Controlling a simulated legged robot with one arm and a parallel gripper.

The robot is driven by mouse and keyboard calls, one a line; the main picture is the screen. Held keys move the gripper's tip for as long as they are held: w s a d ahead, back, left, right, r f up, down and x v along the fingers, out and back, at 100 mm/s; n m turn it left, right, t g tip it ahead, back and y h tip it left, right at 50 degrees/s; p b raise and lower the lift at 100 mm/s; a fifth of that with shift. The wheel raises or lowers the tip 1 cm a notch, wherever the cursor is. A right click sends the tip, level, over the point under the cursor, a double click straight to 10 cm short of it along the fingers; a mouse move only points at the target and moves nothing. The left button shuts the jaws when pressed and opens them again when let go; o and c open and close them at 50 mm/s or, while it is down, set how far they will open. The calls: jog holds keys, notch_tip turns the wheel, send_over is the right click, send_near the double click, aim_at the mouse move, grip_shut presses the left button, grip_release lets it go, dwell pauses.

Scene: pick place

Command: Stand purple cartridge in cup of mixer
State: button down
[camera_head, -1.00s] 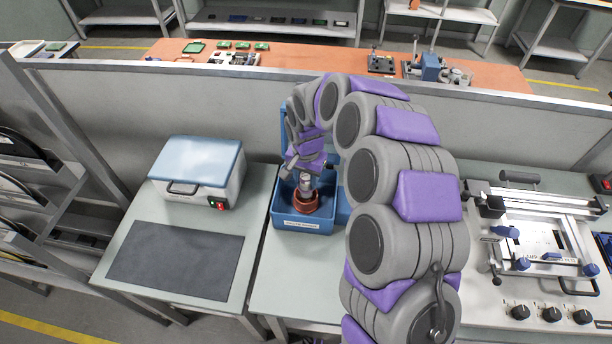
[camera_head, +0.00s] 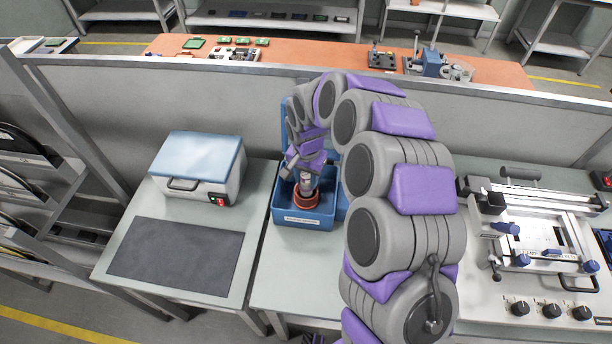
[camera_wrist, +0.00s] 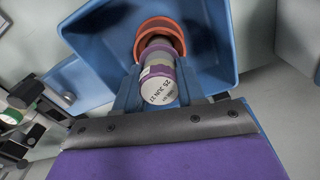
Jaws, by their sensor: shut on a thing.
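The mixer is an open blue box (camera_head: 283,213) with a raised blue lid behind it, and an orange-red cup (camera_head: 304,202) stands inside. My gripper (camera_head: 305,176) is over the cup, shut on a pale cylindrical cartridge (camera_head: 306,188) with a purple band. In the wrist view the cartridge (camera_wrist: 158,86) sits between the two blue-grey fingers (camera_wrist: 157,84), with its printed white end facing the camera. Its far end lies over or inside the cup (camera_wrist: 152,24); its depth is hidden. It looks roughly upright.
A white machine with a light blue lid (camera_head: 198,160) and a dark mat (camera_head: 176,259) are to the left. A white fixture with knobs and clamps (camera_head: 540,250) is to the right. A low partition (camera_head: 250,105) runs behind.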

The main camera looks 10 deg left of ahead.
jog(key=shift+f, duration=0.85)
dwell(0.3)
jog(key=c, duration=0.6)
grip_release()
jog(key=shift+c, duration=0.3)
jog(key=c, duration=0.3)
jog(key=shift+r, duration=0.15)
